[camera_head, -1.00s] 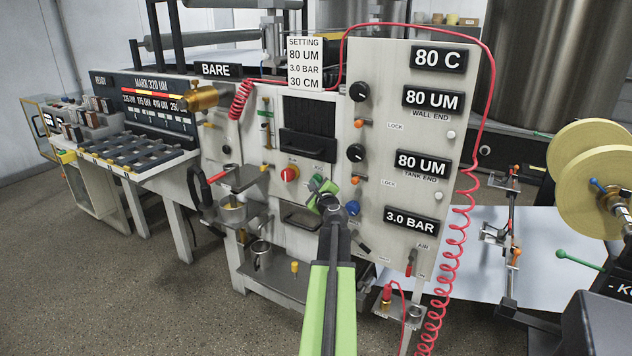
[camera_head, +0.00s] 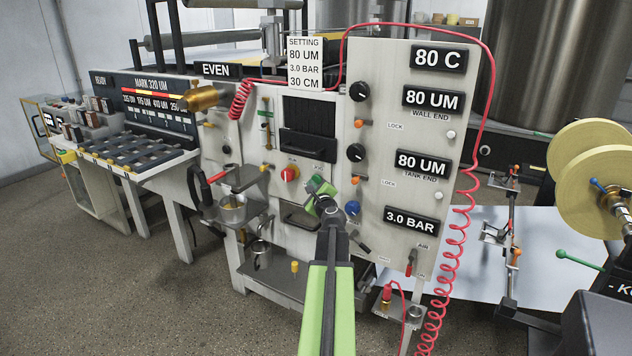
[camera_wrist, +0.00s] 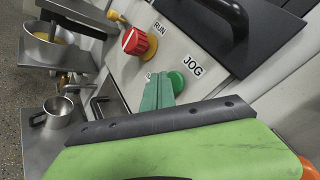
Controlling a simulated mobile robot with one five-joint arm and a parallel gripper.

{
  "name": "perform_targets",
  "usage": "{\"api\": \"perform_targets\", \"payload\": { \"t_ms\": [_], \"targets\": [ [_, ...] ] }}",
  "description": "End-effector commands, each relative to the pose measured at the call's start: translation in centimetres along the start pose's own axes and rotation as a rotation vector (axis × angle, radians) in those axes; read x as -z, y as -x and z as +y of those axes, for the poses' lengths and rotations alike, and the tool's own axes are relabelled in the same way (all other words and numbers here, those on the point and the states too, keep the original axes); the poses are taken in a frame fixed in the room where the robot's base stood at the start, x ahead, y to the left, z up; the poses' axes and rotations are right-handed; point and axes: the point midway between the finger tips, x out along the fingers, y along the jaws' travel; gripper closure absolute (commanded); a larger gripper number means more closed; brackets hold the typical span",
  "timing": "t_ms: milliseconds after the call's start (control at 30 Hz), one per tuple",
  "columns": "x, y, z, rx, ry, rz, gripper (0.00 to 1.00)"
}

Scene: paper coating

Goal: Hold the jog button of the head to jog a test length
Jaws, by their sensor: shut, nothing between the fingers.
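The green jog button (camera_wrist: 176,82) shows in the wrist view beside the JOG label (camera_wrist: 192,66) on the pale panel. My gripper (camera_wrist: 158,76) is shut and empty, its teal fingertips at the left edge of the button. They look in contact with it, but I cannot tell how far it is pressed. In the head view my gripper (camera_head: 314,183) reaches the lower middle of the head's panel and mostly hides the button. The status display (camera_head: 216,70) reads EVEN. The setting card (camera_head: 304,63) reads 80 UM, 3.0 BAR, 30 CM.
A red knob (camera_wrist: 135,41) labelled RUN sits left of the button. A black handle (camera_head: 302,146) is above. A blue knob (camera_head: 353,208) is close on the right. Metal shelves with a cup (camera_head: 232,211) stand at left. A red coiled hose (camera_head: 462,235) hangs at right.

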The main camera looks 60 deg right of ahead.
Motion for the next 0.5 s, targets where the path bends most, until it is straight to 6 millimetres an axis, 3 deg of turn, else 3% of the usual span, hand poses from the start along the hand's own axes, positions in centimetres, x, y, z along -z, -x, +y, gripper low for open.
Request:
{"api": "perform_targets", "payload": {
  "t_ms": [500],
  "targets": [
    [-0.58, 0.87, 0.59, 0.0, 0.0, 0.0, 1.0]
  ]
}}
